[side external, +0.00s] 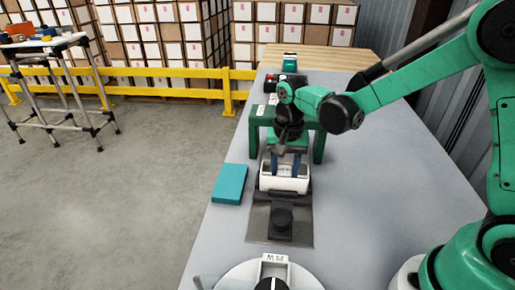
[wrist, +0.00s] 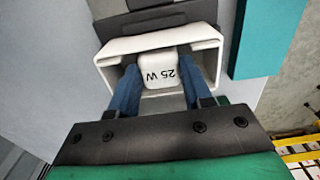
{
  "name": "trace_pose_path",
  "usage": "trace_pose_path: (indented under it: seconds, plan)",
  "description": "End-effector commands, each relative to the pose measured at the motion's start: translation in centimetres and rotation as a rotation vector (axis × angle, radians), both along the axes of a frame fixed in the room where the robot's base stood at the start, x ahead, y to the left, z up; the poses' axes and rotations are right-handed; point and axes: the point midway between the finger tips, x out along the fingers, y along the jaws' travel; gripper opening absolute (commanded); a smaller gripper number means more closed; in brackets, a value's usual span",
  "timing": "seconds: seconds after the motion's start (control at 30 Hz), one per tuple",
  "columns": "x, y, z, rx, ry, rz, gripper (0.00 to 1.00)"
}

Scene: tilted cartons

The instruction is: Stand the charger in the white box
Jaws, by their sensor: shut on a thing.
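The white box (side external: 284,183) sits in a dark holder on the grey table, with its open side toward my gripper (side external: 288,165). In the wrist view its rim (wrist: 105,58) looks tilted. The white charger (wrist: 158,72), marked "25 W", is between my two blue fingers, within the box's opening. My gripper (wrist: 163,85) is shut on it, and the fingertips reach inside the rim. The charger's far end and the box floor are hidden, so I cannot tell whether it touches the bottom.
A teal box (side external: 230,184) lies left of the white box. A green bridge-like stand (side external: 318,145) is just behind. A white round dish (side external: 238,276) holds a labelled white item (side external: 276,260). The table's right side is clear.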

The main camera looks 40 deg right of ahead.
Motion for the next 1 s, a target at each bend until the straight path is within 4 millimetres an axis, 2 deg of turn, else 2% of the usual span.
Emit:
trace_pose_path:
  seconds: [0.87, 0.9, 1.0]
  plan:
    - [0.0, 0.0, -0.4, 0.0, 0.0, 0.0, 0.0]
    - [0.0, 0.0, -0.4, 0.0, 0.0, 0.0, 0.52]
    - [0.0, 0.0, -0.4, 0.0, 0.0, 0.0, 0.81]
